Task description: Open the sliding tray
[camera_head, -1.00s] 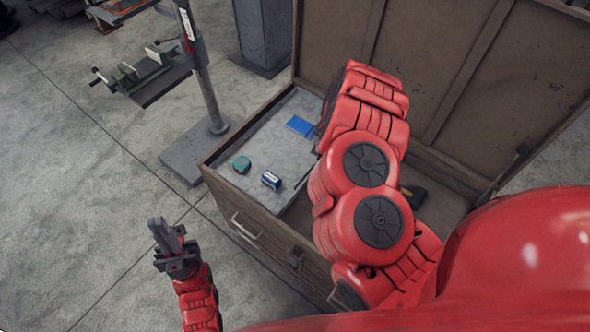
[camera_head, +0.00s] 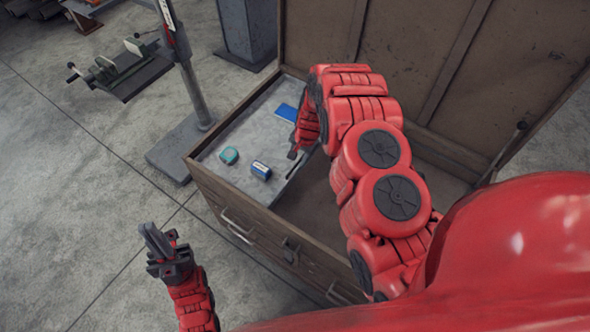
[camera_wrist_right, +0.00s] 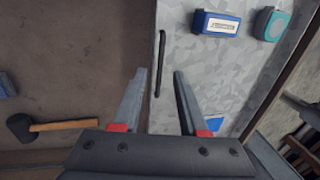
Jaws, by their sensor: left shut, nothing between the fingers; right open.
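The sliding tray (camera_head: 236,134) is a grey metal tray in the left part of an open wooden chest. Its dark bar handle (camera_wrist_right: 160,62) runs along the tray's inner edge in the right wrist view. My right gripper (camera_wrist_right: 159,76) is open, its two fingers either side of the handle's line, with the handle ahead of the tips and nothing held. In the head view my right arm hides most of that gripper, near the tray's right edge. My left gripper (camera_head: 150,232) is shut and empty, outside the chest over the floor.
On the tray are a blue-and-white box (camera_head: 261,170), a teal item (camera_head: 229,155) and a blue flat item (camera_head: 287,113). A hammer (camera_wrist_right: 60,125) lies on the chest's floor. The chest's lid (camera_head: 400,60) stands open behind. A stand with a vise (camera_head: 118,68) is at upper left.

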